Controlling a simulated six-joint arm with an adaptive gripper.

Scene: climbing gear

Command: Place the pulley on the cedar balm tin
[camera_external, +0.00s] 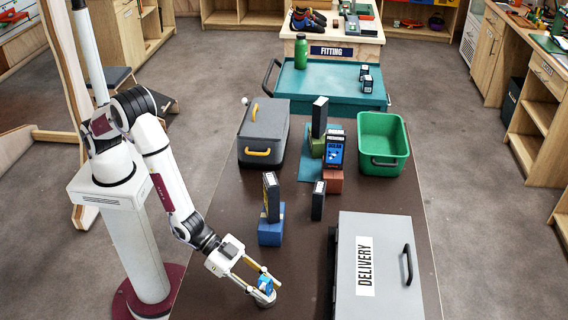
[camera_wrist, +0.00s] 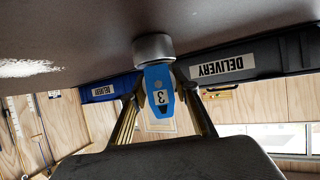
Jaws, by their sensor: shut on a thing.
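The pulley is a small blue piece (camera_external: 265,284) between the fingertips of my gripper (camera_external: 262,279), near the front of the dark table. In the wrist view the blue pulley (camera_wrist: 151,78) carries a white label with a 3, and my gripper (camera_wrist: 158,100) is shut on it. A round silver-grey tin (camera_external: 264,300), which looks like the cedar balm tin, is directly below the pulley. The tin also shows in the wrist view (camera_wrist: 153,46), right against the pulley's end. I cannot tell whether they touch. The tin's top is mostly hidden.
A grey DELIVERY case (camera_external: 385,265) lies to the right. A blue block (camera_external: 270,232) with a dark box (camera_external: 271,195) on it stands behind my gripper. Farther back are a grey toolbox (camera_external: 264,132), a green bin (camera_external: 384,130) and several boxes. Table left of the tin is clear.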

